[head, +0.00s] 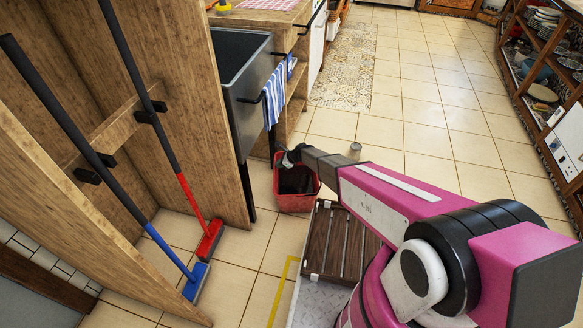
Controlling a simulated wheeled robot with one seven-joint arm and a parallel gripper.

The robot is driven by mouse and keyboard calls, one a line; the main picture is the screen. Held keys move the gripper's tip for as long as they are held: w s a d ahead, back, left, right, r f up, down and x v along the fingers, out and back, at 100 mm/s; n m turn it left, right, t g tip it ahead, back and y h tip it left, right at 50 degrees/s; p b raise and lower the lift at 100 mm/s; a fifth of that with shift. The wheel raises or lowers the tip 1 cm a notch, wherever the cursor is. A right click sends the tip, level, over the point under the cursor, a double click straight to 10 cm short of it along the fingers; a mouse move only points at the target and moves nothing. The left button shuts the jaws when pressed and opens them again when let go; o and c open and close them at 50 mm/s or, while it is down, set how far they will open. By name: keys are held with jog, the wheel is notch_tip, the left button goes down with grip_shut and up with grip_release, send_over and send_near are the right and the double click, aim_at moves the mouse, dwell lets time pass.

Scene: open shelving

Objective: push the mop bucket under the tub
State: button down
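The red mop bucket (297,201) stands on the tiled floor near the middle of the head view, just right of the tub's leg. It looks dark inside. My gripper (287,157) is at the bucket's far upper rim, at the end of my pink arm. It overlaps the rim in the picture; I cannot tell whether it touches. Its fingers are small and dark, so their opening is unclear.
A wooden panel with a red broom (209,241) and a blue broom (196,281) stands at left. A small can (355,150) is on the floor right of the bucket. Open shelving (545,75) lines the right. The tiled floor between is mostly clear, with a patterned mat (345,68).

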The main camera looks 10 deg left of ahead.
jog(key=a, duration=2.3)
jog(key=shift+a, duration=0.25)
jog(key=shift+d+f, duration=0.1)
jog(key=d+f+v, duration=0.1)
jog(key=d+v, duration=0.1)
jog(key=v, duration=1.1)
jog(key=shift+w+f, duration=0.15)
jog(key=shift+f, duration=0.25)
